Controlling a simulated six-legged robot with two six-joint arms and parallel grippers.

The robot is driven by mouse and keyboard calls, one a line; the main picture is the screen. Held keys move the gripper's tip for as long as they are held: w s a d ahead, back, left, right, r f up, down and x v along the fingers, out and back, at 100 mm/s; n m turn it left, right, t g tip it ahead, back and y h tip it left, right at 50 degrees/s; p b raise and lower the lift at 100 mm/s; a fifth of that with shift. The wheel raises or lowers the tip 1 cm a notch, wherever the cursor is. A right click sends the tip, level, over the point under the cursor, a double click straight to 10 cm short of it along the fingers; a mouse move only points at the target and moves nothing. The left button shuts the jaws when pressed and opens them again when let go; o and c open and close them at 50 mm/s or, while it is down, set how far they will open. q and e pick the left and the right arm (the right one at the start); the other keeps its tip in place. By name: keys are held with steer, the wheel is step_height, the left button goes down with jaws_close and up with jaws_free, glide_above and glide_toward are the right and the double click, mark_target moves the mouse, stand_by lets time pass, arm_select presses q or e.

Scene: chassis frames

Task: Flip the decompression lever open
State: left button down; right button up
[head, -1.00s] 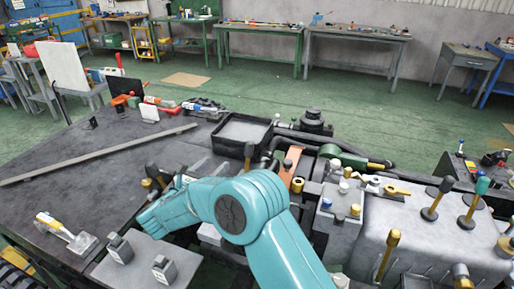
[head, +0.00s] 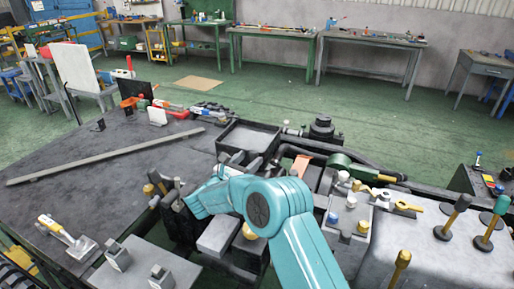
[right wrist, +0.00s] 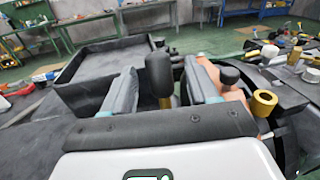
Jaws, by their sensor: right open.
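A lever with a rounded black knob (right wrist: 159,75) on a brass shaft stands upright in the right wrist view; I take it to be the decompression lever. My right gripper (right wrist: 165,90) is open, with one grey finger on each side of this lever. Gaps show beside the knob, and I cannot tell whether a finger touches the shaft lower down. In the head view my teal right arm covers much of the hand, and the lever is hard to make out there. My left gripper is not in view.
A black open tray (right wrist: 88,65) lies beyond the left finger, and an orange part (right wrist: 207,68) is behind the right finger. A brass collar (right wrist: 264,102) is close on the right. In the head view a grey block with brass-handled levers (head: 440,255) fills the lower right.

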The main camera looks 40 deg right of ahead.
mark_target(256, 153)
steer(key=p+x, duration=0.1)
steer(key=x, duration=0.3)
steer(key=shift+w+d+f, duration=0.15)
steer(key=shift+w+d, duration=0.05)
steer(key=shift+d, duration=0.35)
